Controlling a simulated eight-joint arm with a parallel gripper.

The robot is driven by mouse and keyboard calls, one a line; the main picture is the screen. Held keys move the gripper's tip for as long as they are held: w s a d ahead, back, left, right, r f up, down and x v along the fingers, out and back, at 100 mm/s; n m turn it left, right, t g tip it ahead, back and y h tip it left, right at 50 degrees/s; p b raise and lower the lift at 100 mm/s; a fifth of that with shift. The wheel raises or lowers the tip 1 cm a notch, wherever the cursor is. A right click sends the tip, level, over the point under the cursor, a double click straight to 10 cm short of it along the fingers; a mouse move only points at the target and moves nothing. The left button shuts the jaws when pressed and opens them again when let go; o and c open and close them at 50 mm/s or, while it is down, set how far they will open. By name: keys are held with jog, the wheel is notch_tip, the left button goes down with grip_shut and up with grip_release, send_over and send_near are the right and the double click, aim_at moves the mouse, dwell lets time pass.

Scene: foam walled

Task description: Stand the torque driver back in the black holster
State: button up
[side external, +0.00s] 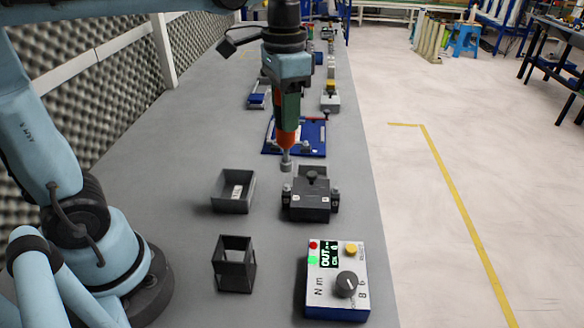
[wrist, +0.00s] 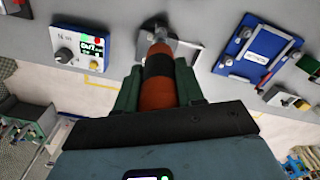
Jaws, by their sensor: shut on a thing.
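My gripper (side external: 287,108) is shut on the torque driver (side external: 286,140), which has an orange and dark body and a grey metal tip. The driver hangs upright, tip down, above the table behind the dark grey fixture block. In the wrist view the torque driver (wrist: 160,80) lies between the green fingers of my gripper (wrist: 160,92), its tip pointing away from the camera. The black holster (side external: 234,264) is an open, square frame standing on the table at the front, left of the control box. It looks empty. I cannot make out the holster in the wrist view.
A control box (side external: 337,280) with a dial and green display stands at the front right. An open grey tray (side external: 233,191) and a dark fixture block (side external: 310,194) lie behind it. A blue plate (side external: 312,142) lies farther back. Bare table (side external: 185,190) is free on the left.

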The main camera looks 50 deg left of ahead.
jog(key=s+d+r+m, duration=0.2)
jog(key=s+d+m, duration=0.1)
jog(key=s, duration=0.6)
jog(key=s+d+r+m, duration=0.2)
jog(key=s+d, duration=0.3)
jog(key=s, duration=0.3)
jog(key=shift+s+r+m, duration=0.35)
jog(key=shift+r+m, duration=0.05)
jog(key=shift+r, duration=0.1)
jog(key=shift+f, duration=2.9)
notch_tip(320, 180, down, 9)
dwell(2.2)
jog(key=o, duration=1.2)
jog(key=shift+f, duration=0.15)
